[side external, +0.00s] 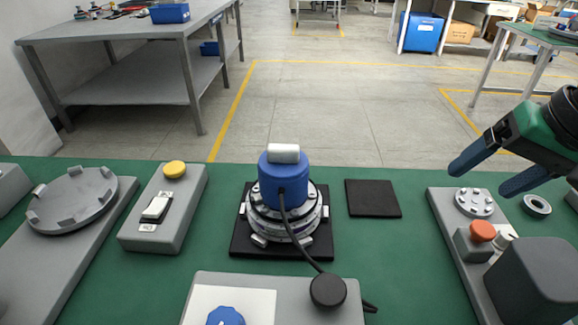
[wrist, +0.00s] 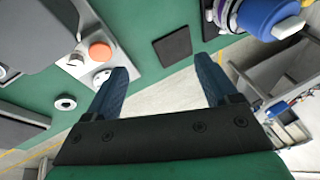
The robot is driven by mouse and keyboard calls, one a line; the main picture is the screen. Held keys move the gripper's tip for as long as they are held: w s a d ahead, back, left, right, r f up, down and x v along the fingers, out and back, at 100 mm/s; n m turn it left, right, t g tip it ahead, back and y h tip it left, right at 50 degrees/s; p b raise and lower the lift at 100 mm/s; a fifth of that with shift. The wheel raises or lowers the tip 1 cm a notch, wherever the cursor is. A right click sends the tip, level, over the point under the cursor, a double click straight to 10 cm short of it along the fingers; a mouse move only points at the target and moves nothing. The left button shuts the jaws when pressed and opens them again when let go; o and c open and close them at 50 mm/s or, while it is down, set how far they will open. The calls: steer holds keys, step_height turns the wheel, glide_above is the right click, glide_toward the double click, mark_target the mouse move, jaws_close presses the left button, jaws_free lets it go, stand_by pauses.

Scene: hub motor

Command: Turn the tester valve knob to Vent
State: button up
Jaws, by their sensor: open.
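A blue knob (side external: 226,316) sits on a grey box with a white panel (side external: 234,303) at the bottom of the side view, partly cut off by the edge. A small pale knob (side external: 503,240) stands beside an orange button (side external: 482,231) on the right-hand fixture; it also shows in the wrist view (wrist: 75,60). I cannot tell which is the tester valve knob, and no Vent mark is legible. My gripper (side external: 480,178) is open and empty, above the far end of the right fixture, apart from both knobs. Its two blue fingers are spread in the wrist view (wrist: 160,68).
A blue and silver hub motor (side external: 284,190) stands on a black base, its cable running to a black round plug (side external: 328,291). A black mat (side external: 373,198) lies right of it. A dark grey housing (side external: 535,280) rises beside the orange button. A metal ring (side external: 537,206) lies nearby.

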steer(key=shift+a, duration=0.1)
steer(key=m+g+h, duration=0.1)
steer(key=m+g, duration=0.2)
steer(key=g, duration=0.5)
glide_above(225, 319)
steer(key=w, duration=0.2)
steer(key=f, duration=0.3)
steer(key=d+f, duration=0.1)
steer(key=f, duration=0.1)
steer(key=shift+w+f, duration=0.1)
steer(key=shift+f, duration=0.1)
steer(key=shift+x, duration=2.8)
steer(key=shift+w, duration=0.1)
